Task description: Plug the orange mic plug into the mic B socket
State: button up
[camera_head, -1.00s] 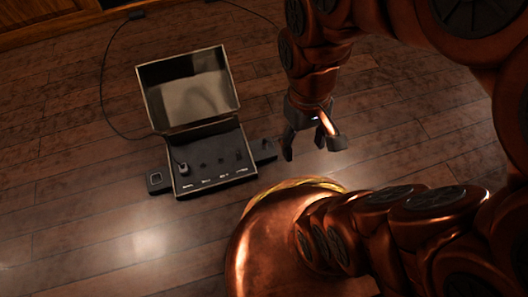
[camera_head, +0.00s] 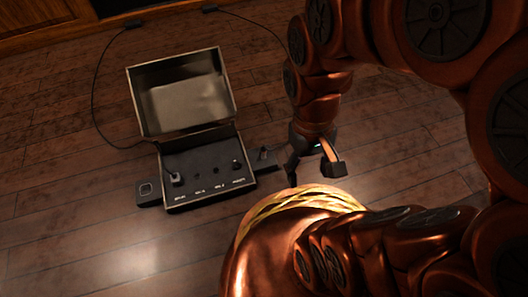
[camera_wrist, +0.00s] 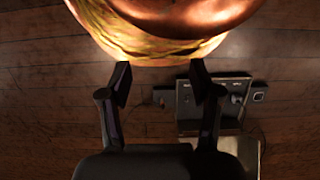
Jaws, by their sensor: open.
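An open case (camera_head: 207,187) with a raised lid stands on the wood floor, left of centre in the head view. Its dark panel has a row of sockets with small labels too blurred to read, so I cannot tell which is mic B. A pale plug (camera_head: 176,178) with a dark cable sits at the panel's left end. I cannot pick out an orange plug; a small dark upright thing (camera_head: 263,153) stands on the right side block. My gripper (camera_head: 313,172) is open and empty, right of the case and apart from it. The wrist view shows its spread fingers (camera_wrist: 159,84) and the case (camera_wrist: 186,108) upside down.
Side blocks flank the case, the left one (camera_head: 147,191) with a pale square. My copper base fills the lower right. Floor (camera_head: 70,235) in front is clear.

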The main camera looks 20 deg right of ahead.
jog(key=shift+r, duration=0.1)
jog(key=shift+c, duration=1.4)
jog(key=shift+r+p, duration=0.4)
jog(key=shift+p, duration=0.1)
jog(key=shift+c, duration=0.2)
notch_tip(320, 180, up, 12)
jog(key=s+p, duration=0.2)
jog(key=p, duration=0.9)
jog(key=shift+s+g+p, duration=0.3)
jog(key=shift+s+g, duration=0.1)
jog(key=shift+c, duration=0.5)
